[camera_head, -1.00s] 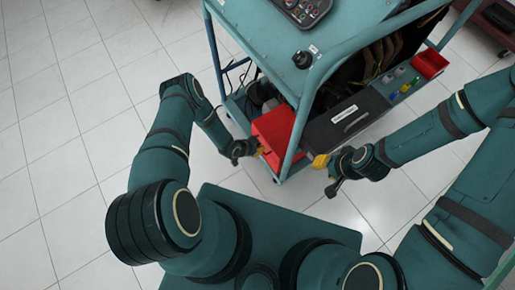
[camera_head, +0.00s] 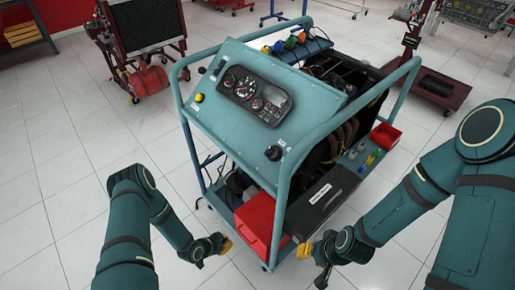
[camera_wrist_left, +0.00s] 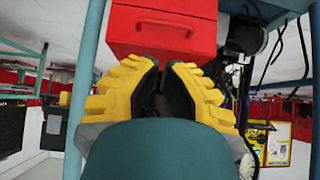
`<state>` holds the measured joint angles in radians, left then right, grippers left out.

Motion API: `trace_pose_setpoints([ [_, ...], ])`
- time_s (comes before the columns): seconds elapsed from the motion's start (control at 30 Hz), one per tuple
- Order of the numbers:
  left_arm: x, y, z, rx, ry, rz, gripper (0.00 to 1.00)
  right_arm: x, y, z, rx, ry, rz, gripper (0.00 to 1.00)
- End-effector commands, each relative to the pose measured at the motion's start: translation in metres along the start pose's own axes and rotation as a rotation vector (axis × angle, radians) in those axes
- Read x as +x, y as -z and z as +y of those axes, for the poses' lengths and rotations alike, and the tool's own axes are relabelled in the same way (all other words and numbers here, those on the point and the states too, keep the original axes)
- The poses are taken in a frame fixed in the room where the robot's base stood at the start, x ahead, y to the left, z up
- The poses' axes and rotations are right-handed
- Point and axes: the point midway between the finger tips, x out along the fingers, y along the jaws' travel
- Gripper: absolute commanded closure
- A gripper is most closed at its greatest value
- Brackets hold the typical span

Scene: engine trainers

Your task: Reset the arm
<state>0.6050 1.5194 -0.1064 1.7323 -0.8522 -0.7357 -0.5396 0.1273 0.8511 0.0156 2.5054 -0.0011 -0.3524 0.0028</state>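My left gripper (camera_head: 224,243) hangs low at the front left corner of the blue-green engine trainer, near a red box (camera_head: 258,222) on its lower shelf. In the left wrist view my left gripper (camera_wrist_left: 164,65) shows yellow fingers whose tips nearly meet, with nothing seen between them. The red box (camera_wrist_left: 162,28) stands just beyond the fingertips; contact cannot be judged. My right gripper (camera_head: 305,250) is in front of the trainer, below a black case (camera_head: 322,200). It shows small, and whether its fingers are apart cannot be told.
The trainer (camera_head: 215,110) carries a gauge panel (camera_head: 255,95) and tube rails around it. A red bin (camera_head: 385,135) sits at its right side. Dark red engine stands (camera_head: 140,45) stand behind. White tiled floor (camera_head: 50,200) is free at the left.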

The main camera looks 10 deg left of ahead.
Motion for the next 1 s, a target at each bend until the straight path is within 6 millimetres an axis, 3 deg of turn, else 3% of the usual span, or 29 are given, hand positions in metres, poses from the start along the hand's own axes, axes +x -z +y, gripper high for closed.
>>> trace_pose_setpoints([
  [0.17,-0.003,0.008,0.000,-0.023,0.000,-0.009,1.00,0.000,0.000,0.000,0.000,0.000,0.000,0.60],
  [0.27,-0.014,0.031,0.001,-0.097,-0.001,-0.042,1.00,0.000,0.000,0.000,0.000,0.000,0.000,0.60],
  [0.47,-0.066,0.101,0.031,-0.389,-0.009,-0.183,1.00,0.000,0.000,0.000,0.000,0.000,0.000,0.60],
  [0.63,-0.125,0.145,0.081,-0.637,-0.011,-0.320,1.00,0.000,0.000,0.000,0.000,0.000,0.000,0.60],
  [0.8,-0.172,0.161,0.122,-0.799,-0.003,-0.424,1.00,0.000,0.000,0.000,0.000,0.000,0.000,0.60],
  [1.0,-0.192,0.164,0.139,-0.865,0.005,-0.468,1.00,0.000,0.000,0.000,0.000,0.000,0.000,0.60],
])
